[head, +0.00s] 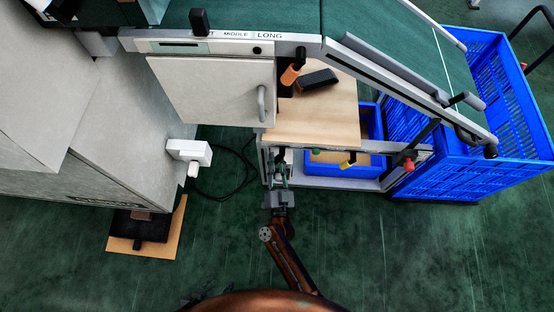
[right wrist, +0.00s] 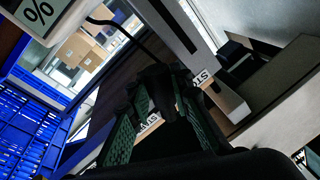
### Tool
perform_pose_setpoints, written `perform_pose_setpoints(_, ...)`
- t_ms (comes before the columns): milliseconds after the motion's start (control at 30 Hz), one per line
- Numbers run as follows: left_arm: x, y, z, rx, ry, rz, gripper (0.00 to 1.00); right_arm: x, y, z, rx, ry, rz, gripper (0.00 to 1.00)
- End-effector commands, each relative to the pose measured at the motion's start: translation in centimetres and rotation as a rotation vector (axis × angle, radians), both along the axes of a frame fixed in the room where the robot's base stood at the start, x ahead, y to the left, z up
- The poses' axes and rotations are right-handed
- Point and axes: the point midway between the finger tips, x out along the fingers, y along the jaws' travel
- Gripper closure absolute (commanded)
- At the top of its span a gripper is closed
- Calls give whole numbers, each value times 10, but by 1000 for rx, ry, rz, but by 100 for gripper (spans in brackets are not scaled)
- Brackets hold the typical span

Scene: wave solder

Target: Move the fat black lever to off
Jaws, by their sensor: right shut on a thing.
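My right gripper (head: 281,168), with green finger pads, is at the front frame of the machine, below the wooden shelf. In the right wrist view, its two fingers (right wrist: 158,112) are closed around a dark, thick piece (right wrist: 160,88), which looks like the fat black lever. The fingers hide much of it. White labels with black letters are beside the fingers, only partly readable. In the head view the lever is mostly hidden by the gripper. A dark part at the bottom edge looks like my left gripper (head: 194,297); its fingers cannot be made out.
A yellow-tipped lever (head: 348,161) and a red knob (head: 406,163) are right of my gripper. A black slider (head: 199,21) is on the upper panel. A grey door (head: 212,92) is above left. Blue crates (head: 440,172) stand right. A white box (head: 189,151) with cable is left.

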Motion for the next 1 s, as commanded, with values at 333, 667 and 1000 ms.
perform_pose_setpoints(333, 0, 0, 0, 0, -1, 0, 60, -1, 2, -1, 2, 3, 3, 78)
perform_pose_setpoints(667, 0, 0, 0, -1, 0, 0, 60, 0, 0, 0, 1, 1, 1, 64)
perform_pose_setpoints(1000, 0, -1, 0, -2, 0, -1, 60, 0, 0, 0, 1, 0, 0, 64)
